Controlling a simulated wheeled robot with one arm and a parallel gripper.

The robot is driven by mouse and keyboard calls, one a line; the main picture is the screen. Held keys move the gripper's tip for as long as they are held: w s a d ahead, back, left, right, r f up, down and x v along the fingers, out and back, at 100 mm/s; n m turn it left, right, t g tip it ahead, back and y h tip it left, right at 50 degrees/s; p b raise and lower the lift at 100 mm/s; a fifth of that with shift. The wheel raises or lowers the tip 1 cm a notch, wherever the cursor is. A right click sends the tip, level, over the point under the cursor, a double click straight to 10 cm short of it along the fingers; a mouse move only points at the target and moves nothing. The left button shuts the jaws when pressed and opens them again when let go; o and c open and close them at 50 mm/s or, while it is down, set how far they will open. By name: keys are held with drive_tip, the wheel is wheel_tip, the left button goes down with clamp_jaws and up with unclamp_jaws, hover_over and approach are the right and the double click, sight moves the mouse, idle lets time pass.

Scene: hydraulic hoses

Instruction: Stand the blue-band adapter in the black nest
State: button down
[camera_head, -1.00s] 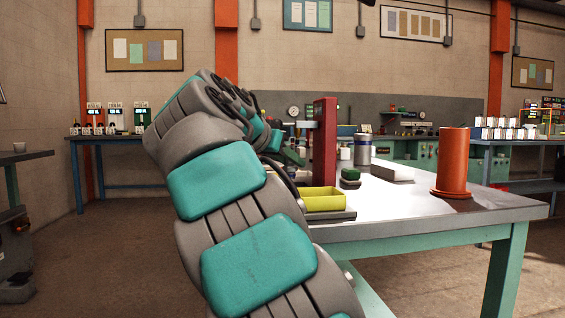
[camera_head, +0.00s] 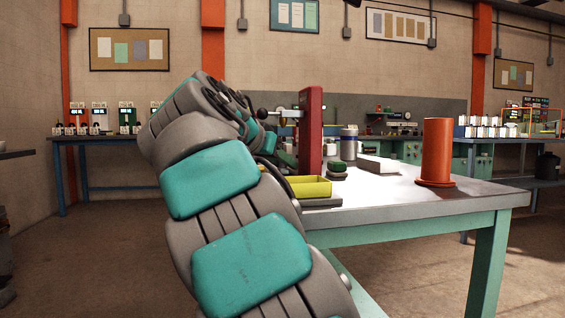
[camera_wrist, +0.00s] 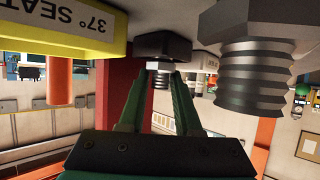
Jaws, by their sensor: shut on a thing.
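In the wrist view, which is upside down, my gripper (camera_wrist: 161,72) is shut, with its green fingers on either side of a small silver threaded adapter (camera_wrist: 160,80). No blue band shows on it. A black block (camera_wrist: 163,46), perhaps the black nest, is at the fingertips against the adapter's end. I cannot tell whether the adapter is seated in it or whether the two are apart. In the head view my arm hides the gripper and the adapter.
A large silver threaded fitting (camera_wrist: 255,75) is close on the right in the wrist view.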

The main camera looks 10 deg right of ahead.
drive_tip(key=c, duration=0.5)
unclamp_jaws()
drive_tip(key=p+v, duration=0.1)
drive_tip(key=v, duration=0.7)
drive_tip(key=shift+w, duration=0.1)
drive_tip(key=shift+f, duration=0.1)
